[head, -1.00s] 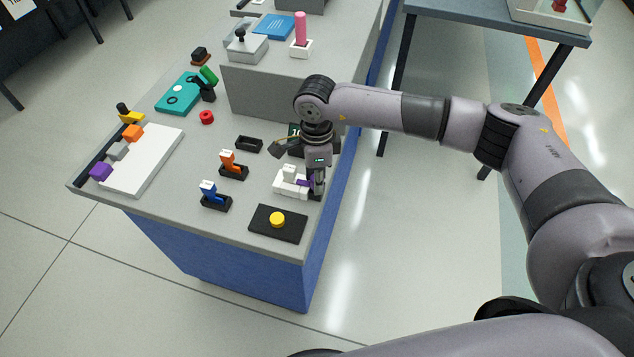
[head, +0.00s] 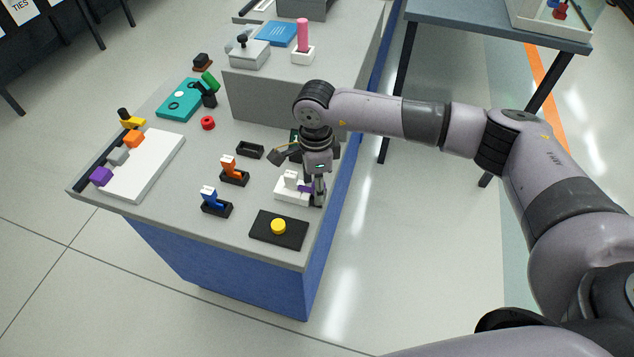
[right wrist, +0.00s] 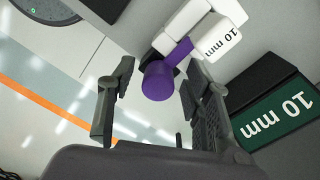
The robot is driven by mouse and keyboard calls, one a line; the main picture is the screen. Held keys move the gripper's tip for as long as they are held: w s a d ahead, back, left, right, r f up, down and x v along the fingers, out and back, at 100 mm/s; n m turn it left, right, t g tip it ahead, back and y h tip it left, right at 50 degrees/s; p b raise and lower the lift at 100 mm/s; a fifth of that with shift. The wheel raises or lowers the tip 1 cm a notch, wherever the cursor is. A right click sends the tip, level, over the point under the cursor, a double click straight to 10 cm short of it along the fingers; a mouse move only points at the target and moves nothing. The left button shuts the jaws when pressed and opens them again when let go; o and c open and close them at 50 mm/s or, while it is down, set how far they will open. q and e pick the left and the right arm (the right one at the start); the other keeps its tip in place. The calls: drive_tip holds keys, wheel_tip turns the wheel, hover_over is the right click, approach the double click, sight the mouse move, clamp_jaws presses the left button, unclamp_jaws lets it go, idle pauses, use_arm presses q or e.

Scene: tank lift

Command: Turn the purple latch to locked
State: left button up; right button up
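The purple latch (head: 305,188) sticks out from a white block base (head: 290,186) near the right edge of the grey bench top. In the right wrist view the latch (right wrist: 158,82) shows a rounded purple end, and the white parts (right wrist: 205,32) carry a "10 mm" label. My right gripper (head: 318,200) is at the latch, pointing down. In the right wrist view its two fingers (right wrist: 158,105) are apart, with the purple end between their tips, nearer the right finger. Whether a finger touches it I cannot tell. My left gripper is not in view.
A black pad with a yellow button (head: 278,226) lies in front of the latch. Orange (head: 231,168) and blue (head: 211,198) levers stand to its left. A green "10 mm" block (right wrist: 275,113) is close beside the gripper. A grey raised box (head: 270,100) stands behind.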

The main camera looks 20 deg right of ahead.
drive_tip(key=shift+d, duration=0.15)
drive_tip(key=shift+r, duration=0.25)
wheel_tip(320, 180, up, 11)
drive_tip(key=shift+w+r, duration=0.15)
drive_tip(key=shift+r, duration=0.05)
idle(0.5)
